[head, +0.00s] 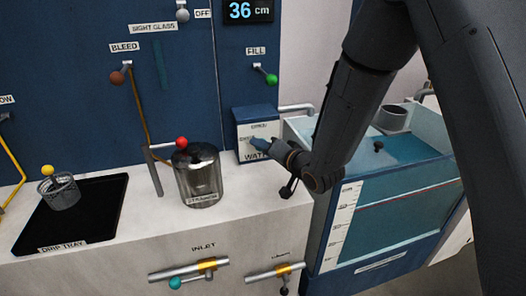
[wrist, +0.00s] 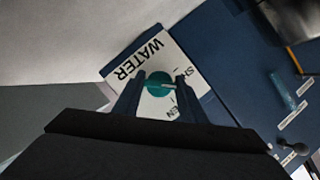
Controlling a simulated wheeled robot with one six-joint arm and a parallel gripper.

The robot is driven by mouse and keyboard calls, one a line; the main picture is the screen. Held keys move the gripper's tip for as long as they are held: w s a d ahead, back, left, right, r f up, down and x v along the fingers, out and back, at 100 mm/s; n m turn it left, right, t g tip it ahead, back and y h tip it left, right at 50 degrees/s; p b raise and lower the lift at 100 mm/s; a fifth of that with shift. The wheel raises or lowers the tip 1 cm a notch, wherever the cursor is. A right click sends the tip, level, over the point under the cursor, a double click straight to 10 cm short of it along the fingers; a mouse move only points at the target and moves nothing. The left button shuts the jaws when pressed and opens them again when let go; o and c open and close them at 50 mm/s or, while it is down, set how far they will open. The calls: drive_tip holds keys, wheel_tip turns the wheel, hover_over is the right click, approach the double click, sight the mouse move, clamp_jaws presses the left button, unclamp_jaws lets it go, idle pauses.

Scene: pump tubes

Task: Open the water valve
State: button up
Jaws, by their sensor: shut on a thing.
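The water valve is a blue box (head: 256,113) with a white face plate (head: 244,131), standing on the counter against the blue panel. The plate reads WATER, with OPEN and SHUT marks partly hidden. In the wrist view a round teal knob (wrist: 157,82) sits on the white plate (wrist: 152,58). A pale line on the knob points right, roughly between the two marks. My gripper (head: 259,144) is at the plate in the head view, covering the knob there. In the wrist view my gripper (wrist: 160,82) has a finger on each side of the knob and is shut on it.
A steel cup (head: 200,180) stands left of the valve beside a red-knobbed pipe (head: 153,170). A black drip tray (head: 90,215) lies further left. A clear blue tank (head: 395,195) stands at right under my arm. INLET piping (head: 188,270) runs along the counter front.

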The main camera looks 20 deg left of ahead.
drive_tip(key=m+y+b, duration=0.1)
drive_tip(key=m, duration=0.2)
drive_tip(key=shift+f+m+y, duration=0.15)
drive_tip(key=shift+m+y, duration=0.15)
drive_tip(key=shift+m+t+y+b, duration=0.4)
drive_tip(key=shift+m+y+b, duration=0.4)
drive_tip(key=shift+m, duration=0.8)
drive_tip(key=o, duration=1.1)
drive_tip(key=shift+c, duration=0.2)
drive_tip(key=b+v, duration=0.1)
drive_tip(key=v, duration=0.7)
drive_tip(key=shift+a, duration=0.1)
